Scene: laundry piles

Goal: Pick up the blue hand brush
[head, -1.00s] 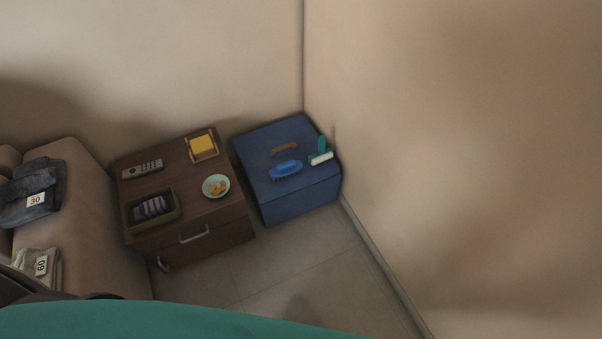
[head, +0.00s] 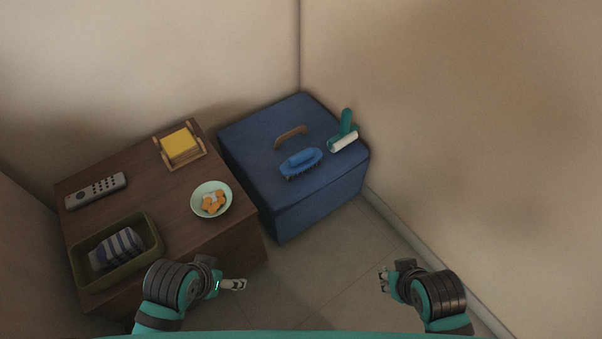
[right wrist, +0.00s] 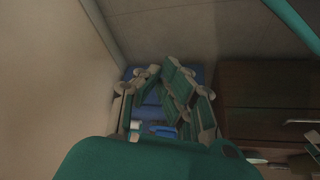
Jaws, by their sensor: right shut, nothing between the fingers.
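The blue hand brush (head: 301,162) lies on top of the blue box (head: 262,158) in the corner, its bristles down on the lid. It also shows small and partly covered by my fingers in the right wrist view (right wrist: 165,131). My left gripper (head: 240,285) is low in the head view, in front of the wooden cabinet, well apart from the brush; its finger gap is too small to tell. My right gripper (head: 383,280) is shut and empty over the floor in front of the box, apart from the brush.
A tan handle (head: 291,136) and a green lint roller (head: 344,142) lie beside the brush. The wooden cabinet (head: 150,190) at left carries a remote (head: 97,191), a yellow notepad holder (head: 180,145), a bowl (head: 211,200) and a basket (head: 115,252). The wall rises close at right.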

